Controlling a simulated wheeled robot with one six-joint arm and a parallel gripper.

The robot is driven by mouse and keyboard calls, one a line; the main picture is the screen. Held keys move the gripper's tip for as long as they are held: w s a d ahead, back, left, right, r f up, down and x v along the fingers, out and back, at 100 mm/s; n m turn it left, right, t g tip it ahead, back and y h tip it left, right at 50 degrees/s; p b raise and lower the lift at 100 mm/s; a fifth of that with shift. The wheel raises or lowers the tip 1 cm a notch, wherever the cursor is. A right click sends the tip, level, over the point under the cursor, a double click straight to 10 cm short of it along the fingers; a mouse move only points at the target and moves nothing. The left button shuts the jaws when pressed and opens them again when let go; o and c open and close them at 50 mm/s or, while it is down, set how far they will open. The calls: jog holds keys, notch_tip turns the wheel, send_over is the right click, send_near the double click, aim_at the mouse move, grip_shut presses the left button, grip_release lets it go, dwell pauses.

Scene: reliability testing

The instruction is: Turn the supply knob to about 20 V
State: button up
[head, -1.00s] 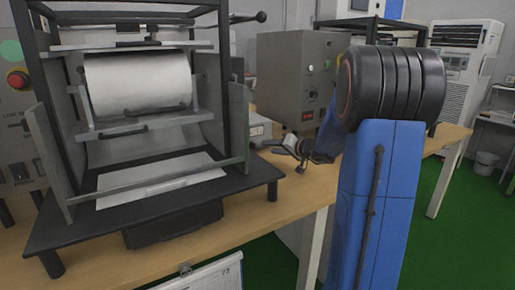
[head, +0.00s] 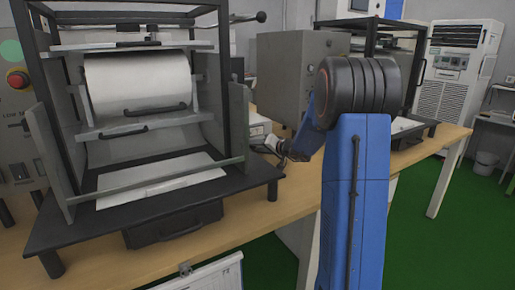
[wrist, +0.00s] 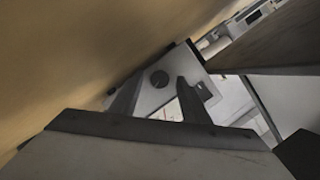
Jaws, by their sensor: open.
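In the wrist view, a dark round knob (wrist: 159,79) sits on a light grey panel (wrist: 150,99). My gripper (wrist: 160,90) is open, with one finger on either side of the knob in the picture. I cannot tell whether the fingers reach it; nothing is held. A dark square part (wrist: 204,91) is on the same panel, partly behind the right finger. In the head view, my gripper (head: 271,144) is low over the table, close to a small pale box (head: 257,130). The knob, its pointer mark and any voltage reading cannot be made out.
A black-framed roller machine (head: 150,215) fills the left of the wooden table (head: 250,220). Another framed unit (head: 410,130) stands at the right. The tabletop lies close in the wrist view (wrist: 60,60).

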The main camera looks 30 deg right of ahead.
jog(key=c, duration=1.1)
jog(key=shift+o, duration=0.2)
jog(key=shift+d+f+m+y, duration=0.1)
jog(key=shift+m+y, duration=0.2)
jog(key=shift+m, duration=0.3)
jog(key=o, duration=1.1)
jog(key=shift+c, duration=0.2)
jog(key=v, duration=1.7)
jog(key=shift+s+f, duration=0.1)
jog(key=shift+s, duration=0.15)
